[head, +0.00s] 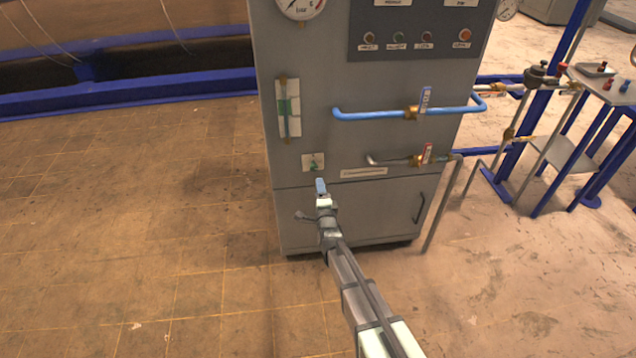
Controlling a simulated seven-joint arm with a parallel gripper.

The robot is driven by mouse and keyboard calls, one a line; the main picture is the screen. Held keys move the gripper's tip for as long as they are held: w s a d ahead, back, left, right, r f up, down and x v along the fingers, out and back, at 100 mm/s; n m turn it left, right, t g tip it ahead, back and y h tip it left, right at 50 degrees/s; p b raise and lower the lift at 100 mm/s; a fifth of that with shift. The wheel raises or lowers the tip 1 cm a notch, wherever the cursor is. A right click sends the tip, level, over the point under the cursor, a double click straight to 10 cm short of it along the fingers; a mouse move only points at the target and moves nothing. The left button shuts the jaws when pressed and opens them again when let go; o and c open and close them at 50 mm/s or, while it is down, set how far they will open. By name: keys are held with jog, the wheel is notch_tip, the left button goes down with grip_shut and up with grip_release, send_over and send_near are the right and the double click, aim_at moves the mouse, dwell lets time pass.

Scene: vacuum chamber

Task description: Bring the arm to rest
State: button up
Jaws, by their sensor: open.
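My gripper (321,186) is in the middle of the head view, at the end of my arm, which reaches up from the bottom edge. It is open and I see nothing held in it. It appears in front of the grey cabinet (300,225), just below a small plate with a green knob (313,163). I cannot tell from this one view how far it is from the cabinet or whether it touches it.
The cabinet has a blue pipe (380,115), a lower grey pipe (395,160), a gauge (300,6) and a button panel (420,30). A blue-legged table (610,88) stands right. The tiled floor (150,230) to the left is clear.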

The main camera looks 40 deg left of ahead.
jog(key=shift+s+d, duration=0.4)
jog(key=shift+s, duration=0.05)
jog(key=shift+n, duration=0.3)
